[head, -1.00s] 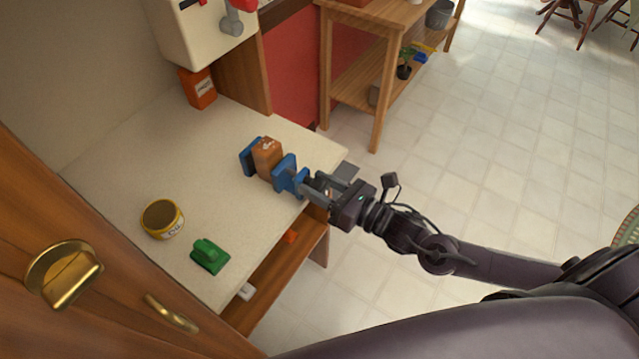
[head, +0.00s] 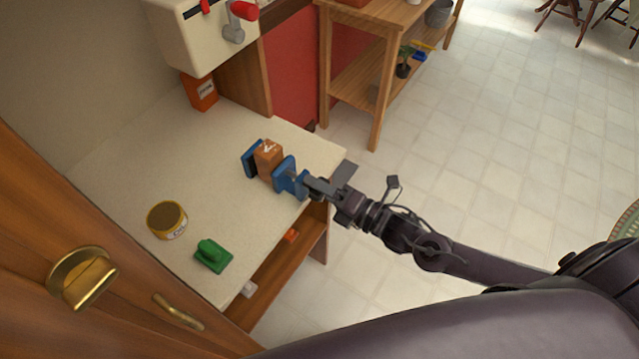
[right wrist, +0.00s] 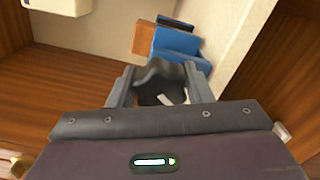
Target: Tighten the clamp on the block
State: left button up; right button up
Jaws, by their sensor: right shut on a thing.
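The clamp is blue, with a far jaw plate (head: 252,158) and a near jaw and screw body (head: 287,173). It lies on the worktop near its right edge. The brown block (head: 268,160) stands between the jaws; I cannot tell how tightly they touch it. My right gripper (head: 317,187) is at the clamp's handle end, off the worktop edge. In the right wrist view its fingers (right wrist: 160,88) close around the dark handle (right wrist: 160,75), with the blue clamp (right wrist: 180,42) and the block (right wrist: 144,39) beyond. My left gripper is out of view.
On the pale worktop (head: 215,180) sit a yellow round tin (head: 167,220) and a green tool (head: 212,255). An orange box (head: 200,92) stands at the back under a cream machine (head: 205,35). A wooden shelf unit (head: 375,75) stands beyond, and a wooden door (head: 60,240) at left.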

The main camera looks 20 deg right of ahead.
jog(key=m+p, duration=0.1)
jog(key=m, duration=0.4)
jog(key=shift+m+p, duration=0.3)
jog(key=m+p, duration=0.1)
jog(key=m, duration=0.4)
jog(key=shift+p, duration=0.3)
jog(key=m+p, duration=0.1)
jog(key=m, duration=0.4)
jog(key=shift+a+f+m+p, duration=0.15)
jog(key=shift+m+p, duration=0.85)
jog(key=shift+m, duration=1.5)
jog(key=shift+s+f, duration=0.1)
jog(key=o, duration=1)
